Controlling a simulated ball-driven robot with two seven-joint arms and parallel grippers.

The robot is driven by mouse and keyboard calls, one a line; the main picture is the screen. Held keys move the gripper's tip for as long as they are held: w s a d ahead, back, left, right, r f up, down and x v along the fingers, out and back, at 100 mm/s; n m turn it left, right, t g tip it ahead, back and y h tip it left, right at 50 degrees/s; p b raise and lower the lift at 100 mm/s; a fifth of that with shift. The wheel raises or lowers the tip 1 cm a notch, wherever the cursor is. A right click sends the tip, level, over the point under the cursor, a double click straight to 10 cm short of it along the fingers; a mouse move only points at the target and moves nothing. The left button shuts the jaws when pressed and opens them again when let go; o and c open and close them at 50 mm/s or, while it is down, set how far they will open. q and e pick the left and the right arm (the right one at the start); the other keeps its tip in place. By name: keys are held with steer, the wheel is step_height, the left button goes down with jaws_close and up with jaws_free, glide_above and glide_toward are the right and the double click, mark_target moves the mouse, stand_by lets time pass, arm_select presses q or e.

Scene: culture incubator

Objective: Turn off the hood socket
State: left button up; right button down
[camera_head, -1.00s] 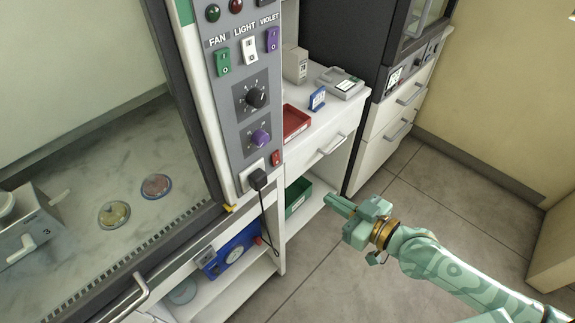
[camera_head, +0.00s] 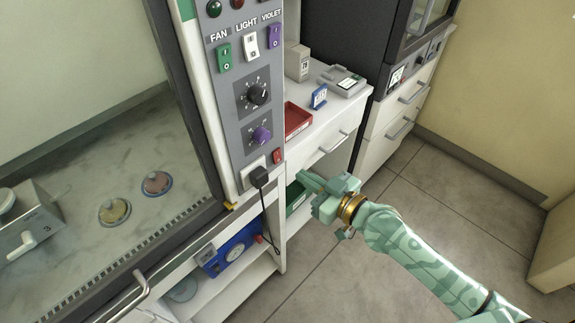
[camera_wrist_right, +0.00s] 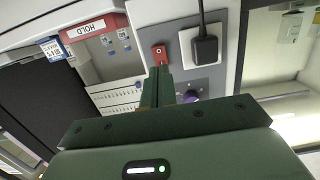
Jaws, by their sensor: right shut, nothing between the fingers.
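The hood socket (camera_head: 246,179) is a white plate low on the hood's grey control panel, with a black plug (camera_head: 260,177) in it. A small red rocker switch (camera_head: 277,157) sits just right of it. In the right wrist view the red switch (camera_wrist_right: 159,53) is beside the socket plate (camera_wrist_right: 187,42) and black plug (camera_wrist_right: 205,49). My right gripper (camera_head: 302,177) is shut and empty, to the right of and a little below the switch in the head view. In the wrist view its fingertips (camera_wrist_right: 159,72) point at the switch, seemingly close; contact cannot be told. My left gripper is not in view.
Above the socket are a purple knob (camera_head: 262,136), a black knob (camera_head: 258,94) and the fan (camera_head: 224,55), light (camera_head: 250,45) and violet (camera_head: 275,36) switches. The plug's cord hangs down. A red tray (camera_head: 297,121) lies on the counter at the right.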

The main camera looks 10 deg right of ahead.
mark_target(278, 160)
steer(key=x, duration=0.6)
steer(key=shift+w+a+f+b, duration=0.1)
steer(key=shift+w+b, duration=0.1)
steer(key=shift+b, duration=0.1)
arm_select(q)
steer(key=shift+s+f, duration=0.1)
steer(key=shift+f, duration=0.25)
